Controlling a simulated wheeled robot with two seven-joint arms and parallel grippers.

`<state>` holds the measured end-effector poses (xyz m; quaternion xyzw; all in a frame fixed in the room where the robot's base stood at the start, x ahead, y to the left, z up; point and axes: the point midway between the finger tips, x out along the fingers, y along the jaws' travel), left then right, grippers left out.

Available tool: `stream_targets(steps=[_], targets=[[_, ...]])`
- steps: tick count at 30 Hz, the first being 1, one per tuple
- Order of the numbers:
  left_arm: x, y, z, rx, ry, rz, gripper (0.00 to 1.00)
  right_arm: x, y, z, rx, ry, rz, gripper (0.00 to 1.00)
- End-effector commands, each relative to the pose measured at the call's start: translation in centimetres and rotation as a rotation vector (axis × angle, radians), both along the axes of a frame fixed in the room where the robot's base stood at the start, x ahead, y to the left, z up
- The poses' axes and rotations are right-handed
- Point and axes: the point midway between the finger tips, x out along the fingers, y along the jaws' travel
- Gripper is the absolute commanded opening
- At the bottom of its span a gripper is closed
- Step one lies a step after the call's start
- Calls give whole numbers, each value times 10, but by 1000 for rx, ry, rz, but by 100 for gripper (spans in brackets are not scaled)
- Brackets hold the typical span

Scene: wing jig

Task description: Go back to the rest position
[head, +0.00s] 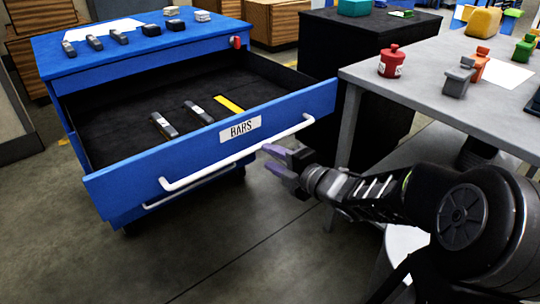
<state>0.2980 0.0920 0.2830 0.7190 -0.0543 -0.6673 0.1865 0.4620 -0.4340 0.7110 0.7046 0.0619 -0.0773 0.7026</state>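My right gripper (268,157) is in the middle of the head view, its arm coming in from the lower right. Its two purple-grey fingers are spread with a gap between them, and I see nothing held. The fingertips are at or just in front of the white handle (215,162) of an open blue drawer (120,192) labelled BARS. I cannot tell whether the upper finger touches the handle. My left gripper is not in view.
The drawer holds two dark bars (163,125) and a yellow strip (229,104). Small parts lie on the blue cabinet top (120,57). A grey table (420,65) at right bears a red container (391,62) and clamps. Floor (190,270) before the drawer is clear.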

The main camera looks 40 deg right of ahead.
Motion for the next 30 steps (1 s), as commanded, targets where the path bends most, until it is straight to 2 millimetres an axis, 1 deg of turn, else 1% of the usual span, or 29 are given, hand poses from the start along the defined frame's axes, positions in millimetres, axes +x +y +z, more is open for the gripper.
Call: stream_targets(steps=[10, 14, 17, 19, 20, 22, 23, 24, 25, 26, 27, 29, 30], targets=[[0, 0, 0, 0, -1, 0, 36, 0, 0, 0, 1, 0, 0, 36], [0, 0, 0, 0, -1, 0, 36, 0, -1, -1, 41, 3, -10, 36], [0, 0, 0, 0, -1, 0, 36, -1, -9, -3, 155, 6, -70, 36], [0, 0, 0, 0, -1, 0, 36, -1, -21, -5, 301, -1, -155, 36], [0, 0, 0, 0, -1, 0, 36, -1, -25, -10, 382, 0, -199, 36], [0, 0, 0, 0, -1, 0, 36, 6, -27, -39, 609, 31, -302, 36], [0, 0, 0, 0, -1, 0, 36, 10, -22, -57, 717, 54, -347, 36], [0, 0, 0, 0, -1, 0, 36, 15, -15, -82, 848, 89, -404, 36], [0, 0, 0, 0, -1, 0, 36, 18, -7, -101, 940, 118, -445, 36], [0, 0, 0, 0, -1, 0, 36, 21, 3, -120, 1026, 151, -486, 36], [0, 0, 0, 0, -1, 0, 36, 22, 18, -147, 1134, 198, -543, 36], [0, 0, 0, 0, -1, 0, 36, 22, 44, -186, 1279, 275, -631, 36], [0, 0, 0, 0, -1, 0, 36, 19, 64, -213, 1364, 332, -693, 36]])
